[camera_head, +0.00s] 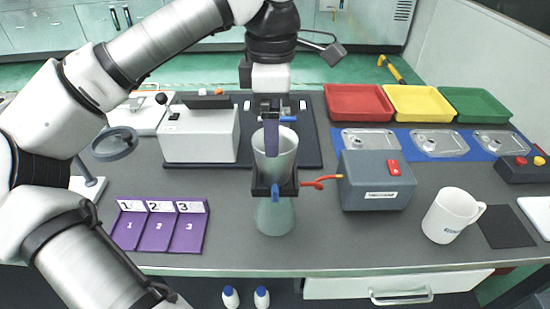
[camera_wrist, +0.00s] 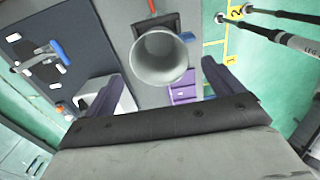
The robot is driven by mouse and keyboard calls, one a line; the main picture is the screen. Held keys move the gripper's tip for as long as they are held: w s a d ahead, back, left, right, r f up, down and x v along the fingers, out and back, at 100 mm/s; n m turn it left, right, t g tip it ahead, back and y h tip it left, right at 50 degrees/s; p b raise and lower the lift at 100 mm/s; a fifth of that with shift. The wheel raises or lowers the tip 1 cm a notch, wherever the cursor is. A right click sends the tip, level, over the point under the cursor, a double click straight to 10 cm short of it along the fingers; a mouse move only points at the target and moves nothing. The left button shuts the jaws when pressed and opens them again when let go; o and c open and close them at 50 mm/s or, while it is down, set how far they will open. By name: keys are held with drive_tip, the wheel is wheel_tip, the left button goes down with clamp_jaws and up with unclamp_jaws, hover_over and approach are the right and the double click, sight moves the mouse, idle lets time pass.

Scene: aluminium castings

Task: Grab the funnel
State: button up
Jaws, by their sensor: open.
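The funnel (camera_head: 284,160) is a pale grey, wide-mouthed cup in a black holder above a greenish cone-shaped flask (camera_head: 275,217). In the wrist view the funnel (camera_wrist: 160,57) shows its round open mouth, ahead of my gripper and between the lines of its two fingers. My gripper (camera_head: 270,150) points down over the funnel in the head view, where one purple finger overlaps the mouth. In the wrist view my gripper (camera_wrist: 158,72) has its purple fingers wide apart with nothing held. Whether a finger touches the rim is unclear.
A grey box (camera_head: 377,181) with a red switch stands close right of the funnel, joined by a red hose. A white machine (camera_head: 200,135) stands behind left. A purple numbered rack (camera_head: 160,228) is at front left. A white mug (camera_head: 452,215) stands at right.

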sight(277, 171)
drive_tip(key=f, duration=0.1)
drive_tip(key=f+p, duration=0.1)
drive_tip(key=f, duration=0.3)
drive_tip(key=shift+d, duration=0.25)
drive_tip(key=shift+r, duration=0.1)
drive_tip(key=c, duration=1.1)
